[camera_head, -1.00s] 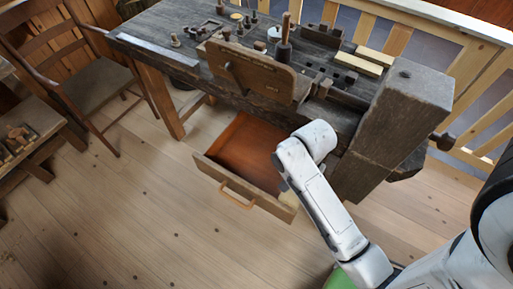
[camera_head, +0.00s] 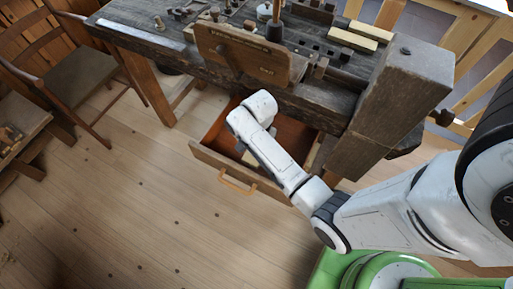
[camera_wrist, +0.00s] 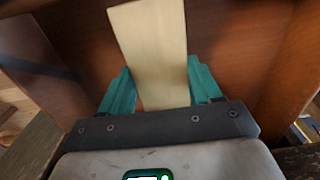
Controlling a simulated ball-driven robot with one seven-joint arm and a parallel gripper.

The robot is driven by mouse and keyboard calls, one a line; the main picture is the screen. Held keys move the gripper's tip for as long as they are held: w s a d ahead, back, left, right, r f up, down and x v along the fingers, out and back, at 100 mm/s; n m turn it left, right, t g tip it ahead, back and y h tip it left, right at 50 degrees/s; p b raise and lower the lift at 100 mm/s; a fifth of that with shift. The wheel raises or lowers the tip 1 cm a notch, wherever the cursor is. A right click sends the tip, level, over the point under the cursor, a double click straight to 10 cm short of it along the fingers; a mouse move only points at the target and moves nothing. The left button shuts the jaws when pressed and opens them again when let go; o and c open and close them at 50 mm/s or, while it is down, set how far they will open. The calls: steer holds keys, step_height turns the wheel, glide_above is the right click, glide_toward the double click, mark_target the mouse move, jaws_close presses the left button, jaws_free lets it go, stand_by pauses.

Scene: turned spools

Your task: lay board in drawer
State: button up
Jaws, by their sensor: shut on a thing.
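The pale, flat wooden board (camera_wrist: 152,50) stands out between the teal fingers of my gripper (camera_wrist: 158,84) in the wrist view. My gripper is shut on it. The drawer (camera_head: 208,157) is pulled open under the workbench, and its reddish-brown inside (camera_wrist: 232,50) fills most of the wrist view behind the board. My arm reaches over the drawer in the head view, and hides my gripper and part of the drawer's inside there. I cannot tell whether the board touches the drawer floor.
The dark workbench (camera_head: 350,95) stands over the drawer, with its upright brown panel (camera_head: 240,55) just above the opening. Two pale boards (camera_head: 352,36) lie on its top. A chair (camera_head: 75,75) stands at the left. The floor (camera_head: 130,190) in front is clear.

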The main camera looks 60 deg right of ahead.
steer(key=shift+w+d+f, duration=0.15)
steer(key=shift+w+f, duration=0.5)
steer(key=shift+f, duration=1.65)
steer(key=shift+f, duration=0.1)
steer(key=o, duration=1.1)
steer(key=shift+c, duration=0.2)
